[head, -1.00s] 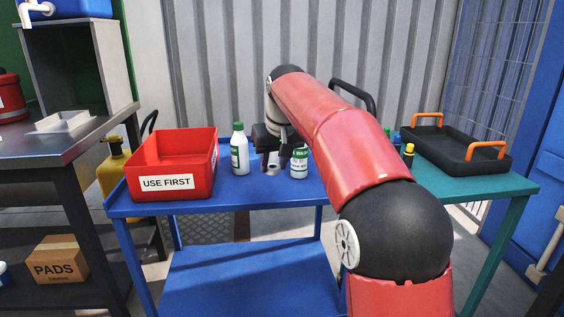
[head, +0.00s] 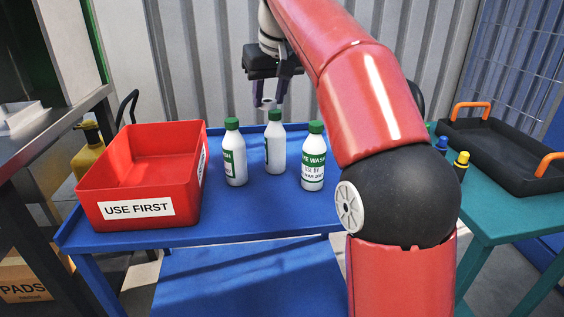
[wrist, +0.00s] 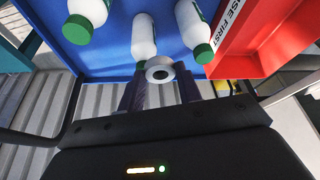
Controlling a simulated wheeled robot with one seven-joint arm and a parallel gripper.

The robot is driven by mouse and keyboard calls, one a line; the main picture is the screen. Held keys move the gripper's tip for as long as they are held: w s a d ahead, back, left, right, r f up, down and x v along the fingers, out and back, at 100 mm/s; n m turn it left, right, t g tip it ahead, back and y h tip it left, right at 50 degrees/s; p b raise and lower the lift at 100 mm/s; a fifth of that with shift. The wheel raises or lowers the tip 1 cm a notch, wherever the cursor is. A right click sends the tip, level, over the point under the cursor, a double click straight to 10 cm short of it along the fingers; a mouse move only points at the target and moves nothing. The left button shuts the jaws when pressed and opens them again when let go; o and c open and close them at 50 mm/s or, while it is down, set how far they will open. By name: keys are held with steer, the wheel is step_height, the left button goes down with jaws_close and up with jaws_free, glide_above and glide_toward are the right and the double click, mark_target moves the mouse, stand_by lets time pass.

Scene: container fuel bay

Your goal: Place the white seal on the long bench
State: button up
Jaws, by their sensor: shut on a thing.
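The white seal (wrist: 159,70) is a small white ring with a dark centre. My gripper (wrist: 161,84) is shut on it, with a purple-dark finger on each side. In the head view the seal (head: 266,104) shows at the fingertips of my gripper (head: 270,96), above the back of a blue cart and clear of its top. A grey metal bench (head: 60,128) at the left edge may be the long bench; only part of it shows.
Several white bottles with green caps (head: 275,145) stand on the blue cart (head: 240,215), near the seal. A red "USE FIRST" bin (head: 137,208) stands at the cart's left. A teal table (head: 487,215) with a black tray (head: 505,150) is at the right.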

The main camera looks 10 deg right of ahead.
mark_target(270, 183)
step_height(270, 183, down, 20)
steer(key=shift+s+r+b, duration=0.1)
steer(key=shift+r+b, duration=0.15)
steer(key=shift+b, duration=0.6)
steer(key=o, duration=1)
steer(key=shift+f, duration=0.1)
steer(key=shift+c, duration=0.2)
